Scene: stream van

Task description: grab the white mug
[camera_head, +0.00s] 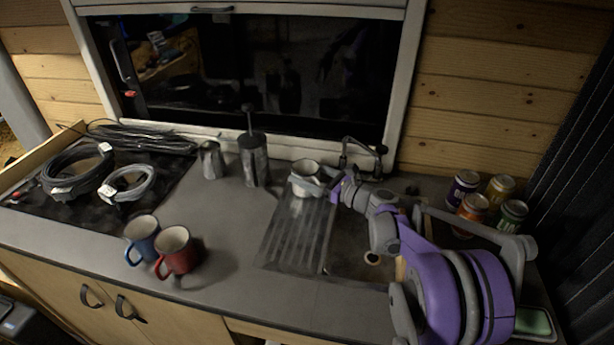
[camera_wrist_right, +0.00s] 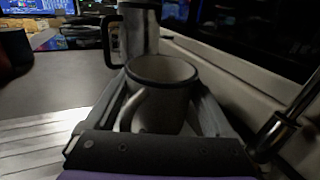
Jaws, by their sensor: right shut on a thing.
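The white mug (camera_head: 305,169) has a dark rim and is at the back edge of the ribbed drainboard, left of the sink. In the right wrist view the white mug (camera_wrist_right: 165,80) sits between the two fingers of my right gripper (camera_wrist_right: 165,112), its handle toward the camera. My right gripper (camera_head: 318,181) is shut on it. The fingers partly cover the mug's lower part, so I cannot tell whether its base touches the surface. My left gripper is not in view.
A blue mug (camera_head: 143,237) and a red mug (camera_head: 177,251) stand on the left counter. A metal press (camera_head: 254,160) and a metal cup (camera_head: 211,160) stand left of the white mug. A tap (camera_head: 362,150) is close on its right. Several cans stand far right.

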